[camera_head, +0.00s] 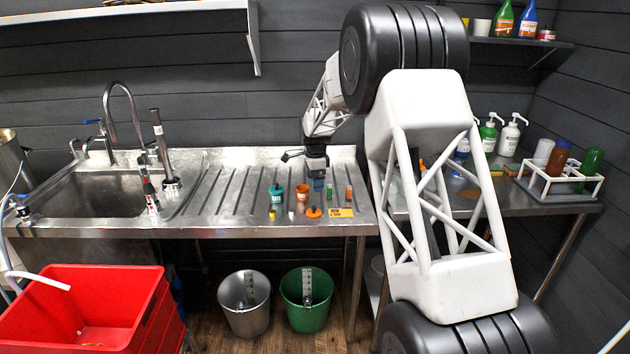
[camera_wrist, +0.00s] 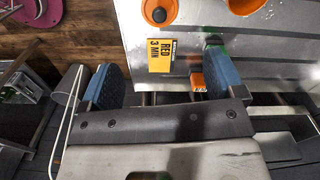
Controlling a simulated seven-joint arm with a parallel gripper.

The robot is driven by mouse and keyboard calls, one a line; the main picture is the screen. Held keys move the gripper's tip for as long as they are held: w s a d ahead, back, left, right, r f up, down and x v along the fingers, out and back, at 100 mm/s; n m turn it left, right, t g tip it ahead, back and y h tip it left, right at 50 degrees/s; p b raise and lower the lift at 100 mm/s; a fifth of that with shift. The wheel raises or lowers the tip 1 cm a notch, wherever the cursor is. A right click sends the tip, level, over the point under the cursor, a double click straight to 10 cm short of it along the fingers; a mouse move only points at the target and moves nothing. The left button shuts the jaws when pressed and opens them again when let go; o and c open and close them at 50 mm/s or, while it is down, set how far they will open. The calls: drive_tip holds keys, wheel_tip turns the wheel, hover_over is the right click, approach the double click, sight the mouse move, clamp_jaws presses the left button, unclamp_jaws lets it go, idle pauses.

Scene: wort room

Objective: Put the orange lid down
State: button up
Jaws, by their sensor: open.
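The orange lid (camera_head: 314,212), a flat disc with a dark knob, lies on the ribbed steel drainboard (camera_head: 232,205) near its front edge. It also shows at the top of the wrist view (camera_wrist: 152,17), cut by the frame edge. My gripper (camera_head: 318,182) hangs above the drainboard, behind the lid and apart from it. In the wrist view my gripper (camera_wrist: 160,80) has its two blue-padded fingers wide apart, with no object held between them. The lid is beyond the fingertips.
A yellow card (camera_head: 341,212) reading "RED 3 MIN" lies right of the lid. An orange cup (camera_head: 302,191), a teal jar (camera_head: 277,193) and small green and orange items stand close by. The sink (camera_head: 95,195) is left. Bare drainboard lies between sink and jar.

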drive_tip(key=shift+s+r, duration=0.1)
idle(0.3)
drive_tip(key=s+d+r+n, duration=0.25)
drive_tip(key=s+r, duration=0.35)
drive_tip(key=s, duration=0.4)
drive_tip(key=s+d+r+n+t, duration=0.1)
drive_tip(key=s+d+r+n, duration=0.1)
drive_tip(key=s+d+r, duration=0.5)
drive_tip(key=s+r+n, duration=0.3)
drive_tip(key=s+r, duration=0.2)
drive_tip(key=s, duration=0.7)
drive_tip(key=s+d+f+n, duration=0.1)
drive_tip(key=s+n, duration=0.3)
drive_tip(key=s, duration=1.4)
drive_tip(key=s+d+f+n+t, duration=0.1)
drive_tip(key=s+d+n, duration=0.3)
drive_tip(key=s, duration=1.4)
drive_tip(key=shift+s+d+f+t, duration=0.2)
drive_tip(key=shift+f+t, duration=0.1)
drive_tip(key=shift+f, duration=0.35)
